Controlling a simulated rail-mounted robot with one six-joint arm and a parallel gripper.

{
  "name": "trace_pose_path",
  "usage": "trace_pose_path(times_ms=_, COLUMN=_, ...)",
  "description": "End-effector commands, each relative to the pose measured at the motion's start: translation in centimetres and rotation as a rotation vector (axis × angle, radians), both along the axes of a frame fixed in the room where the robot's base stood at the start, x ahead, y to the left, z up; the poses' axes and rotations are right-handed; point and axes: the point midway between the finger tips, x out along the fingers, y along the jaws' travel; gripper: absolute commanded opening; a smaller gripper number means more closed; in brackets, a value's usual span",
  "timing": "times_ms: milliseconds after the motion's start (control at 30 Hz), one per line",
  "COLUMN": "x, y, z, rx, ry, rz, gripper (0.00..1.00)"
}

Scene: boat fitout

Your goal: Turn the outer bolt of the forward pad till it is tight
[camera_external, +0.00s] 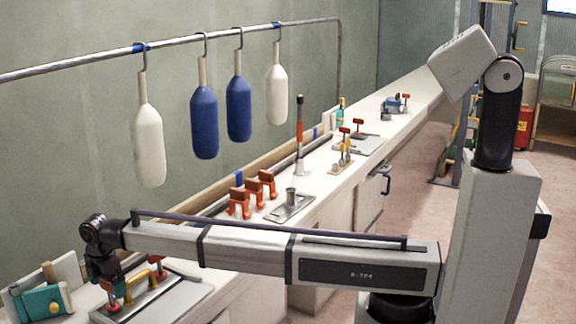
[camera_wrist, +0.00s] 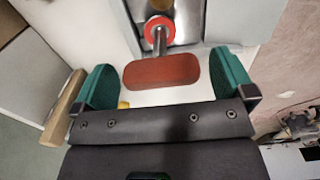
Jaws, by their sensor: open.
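In the external view, my gripper (camera_external: 112,286) points down over the near-left end of the bench, at a metal plate (camera_external: 188,297) with a gold handle-like fitting (camera_external: 142,280) and red-collared bolts. One bolt (camera_external: 160,268) stands right of my gripper; another (camera_external: 113,303) is close below it. In the wrist view, the green fingers of my gripper (camera_wrist: 163,72) are spread apart, one on each side of a bolt's red crossbar (camera_wrist: 160,71). Its metal shank runs to a red ring (camera_wrist: 159,28). Contact is not visible. I cannot tell which pad is the forward one.
A teal object (camera_external: 40,301) lies left of the plate. Orange clamps (camera_external: 252,192) and a small metal tray (camera_external: 291,206) stand further along the bench. More red-handled bolts (camera_external: 351,127) are beyond. Blue and white fenders (camera_external: 205,122) hang from a rail above.

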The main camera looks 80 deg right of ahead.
Motion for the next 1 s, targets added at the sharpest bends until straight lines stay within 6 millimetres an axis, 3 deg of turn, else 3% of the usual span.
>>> trace_pose_path(times_ms=200, x=-0.01, y=0.0, z=0.14, rx=0.0, ry=0.0, rz=0.0, gripper=0.99)
trace_pose_path(times_ms=700, x=-0.01, y=0.0, z=0.13, rx=0.0, ry=0.0, rz=0.0, gripper=0.53)
trace_pose_path(times_ms=1000, x=-0.01, y=-0.01, z=0.12, rx=0.0, ry=0.0, rz=-0.035, gripper=0.53)
